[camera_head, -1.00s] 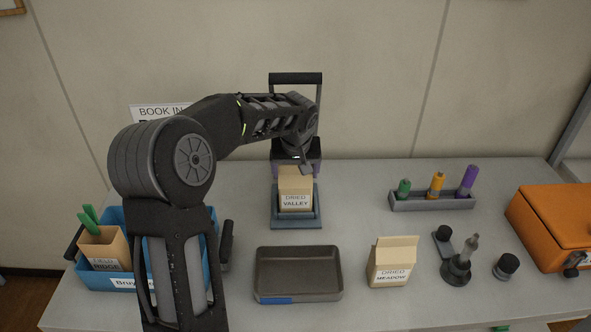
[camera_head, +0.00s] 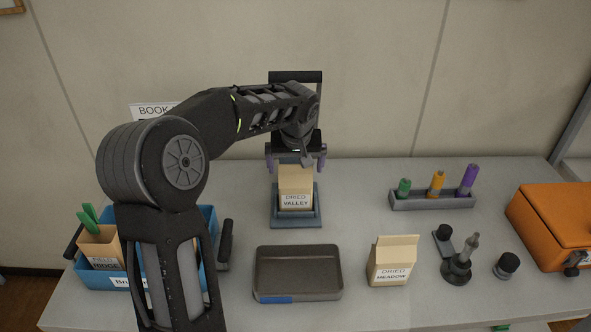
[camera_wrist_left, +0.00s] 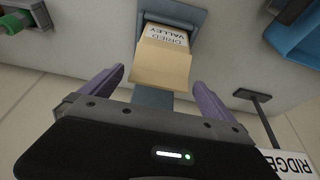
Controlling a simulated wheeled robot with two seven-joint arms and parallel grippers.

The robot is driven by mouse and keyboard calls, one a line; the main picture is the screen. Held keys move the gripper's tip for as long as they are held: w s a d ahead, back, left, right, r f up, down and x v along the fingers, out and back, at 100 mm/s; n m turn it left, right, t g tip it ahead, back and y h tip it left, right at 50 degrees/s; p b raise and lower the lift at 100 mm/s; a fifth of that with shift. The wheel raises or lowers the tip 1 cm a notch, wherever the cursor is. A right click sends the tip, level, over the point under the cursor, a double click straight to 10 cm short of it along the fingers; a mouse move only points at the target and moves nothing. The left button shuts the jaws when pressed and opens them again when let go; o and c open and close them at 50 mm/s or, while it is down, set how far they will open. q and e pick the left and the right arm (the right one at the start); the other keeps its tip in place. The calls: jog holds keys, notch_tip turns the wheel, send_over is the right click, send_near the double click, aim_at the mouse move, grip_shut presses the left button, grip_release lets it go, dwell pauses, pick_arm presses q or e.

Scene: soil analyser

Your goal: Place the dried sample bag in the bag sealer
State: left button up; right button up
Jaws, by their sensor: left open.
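The dried valley bag (camera_head: 295,188), a tan paper bag with a white label, stands upright in the blue-grey bag sealer (camera_head: 297,222) at the back middle of the table. The sealer has a raised black handle (camera_head: 295,77) behind my arm. My left gripper (camera_head: 296,163) is open just above and behind the bag, its purple fingers spread wide to either side. In the left wrist view the bag (camera_wrist_left: 162,62) lies beyond the open fingers (camera_wrist_left: 160,98), clear of both. A second tan bag, labelled dried meadow (camera_head: 392,262), stands on the table at right. My right gripper is not in view.
An empty grey tray (camera_head: 298,250) lies in front of the sealer. A blue crate (camera_head: 127,283) with a ridge bag (camera_head: 104,247) stands left, partly behind my arm. A marker rack (camera_head: 432,203), a dark stand (camera_head: 457,268) and an orange case (camera_head: 550,215) are at right.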

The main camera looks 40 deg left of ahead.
pick_arm(q)
jog(key=v, duration=0.9)
jog(key=shift+d+r, duration=0.15)
jog(key=shift+r, duration=0.15)
jog(key=shift+s, duration=0.1)
